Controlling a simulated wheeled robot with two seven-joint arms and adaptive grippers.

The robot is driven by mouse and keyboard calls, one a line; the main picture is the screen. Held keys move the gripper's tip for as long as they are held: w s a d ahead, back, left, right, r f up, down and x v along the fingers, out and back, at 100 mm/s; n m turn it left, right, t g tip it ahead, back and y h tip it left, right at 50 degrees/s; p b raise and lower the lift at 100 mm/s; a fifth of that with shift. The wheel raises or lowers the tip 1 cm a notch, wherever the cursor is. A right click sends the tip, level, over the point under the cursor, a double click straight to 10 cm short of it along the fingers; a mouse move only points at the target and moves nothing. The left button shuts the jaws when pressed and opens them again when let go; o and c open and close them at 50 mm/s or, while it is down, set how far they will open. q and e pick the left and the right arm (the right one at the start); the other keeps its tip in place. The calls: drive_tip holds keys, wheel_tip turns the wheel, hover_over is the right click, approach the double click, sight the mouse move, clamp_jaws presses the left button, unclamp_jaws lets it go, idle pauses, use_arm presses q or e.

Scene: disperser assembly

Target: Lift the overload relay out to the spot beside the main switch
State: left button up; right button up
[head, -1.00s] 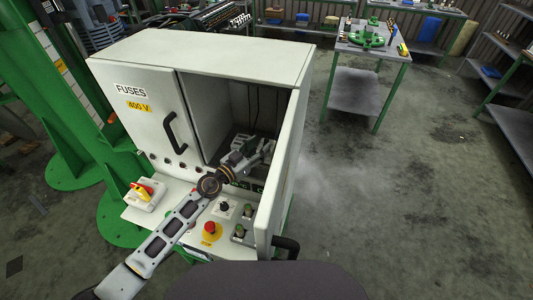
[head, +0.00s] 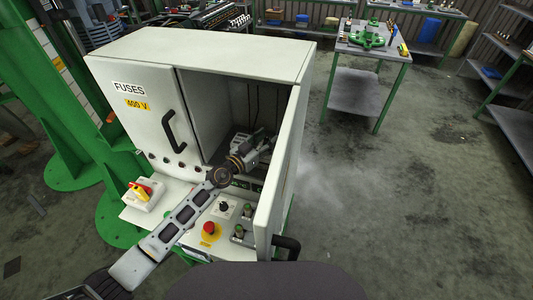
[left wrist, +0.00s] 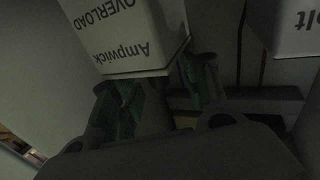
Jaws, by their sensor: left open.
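The overload relay (left wrist: 130,35) is a pale box printed "Ampwick" and "OVERLOAD", upside down at the top of the left wrist view. My left gripper (head: 262,145) reaches into the open cabinet. In the left wrist view its open green-padded fingers (left wrist: 158,92) stand on either side of the relay's near end; I cannot tell whether they touch it. In the head view the relay is hard to tell apart from the gripper. The main switch (head: 144,192), a red and yellow knob on a white box, sits on the ledge at the left. My right gripper is not in view.
The cabinet (head: 205,50) has a "FUSES 400 V" door on the left and an open door (head: 282,180) on the right. A second pale box (left wrist: 285,25) is right of the relay. A red emergency button (head: 209,229) and other controls stand on the front panel.

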use_arm(q)
drive_tip(key=shift+w+d, duration=0.15)
drive_tip(key=shift+w, duration=0.1)
idle(0.3)
drive_tip(key=shift+s, duration=0.1)
clamp_jaws()
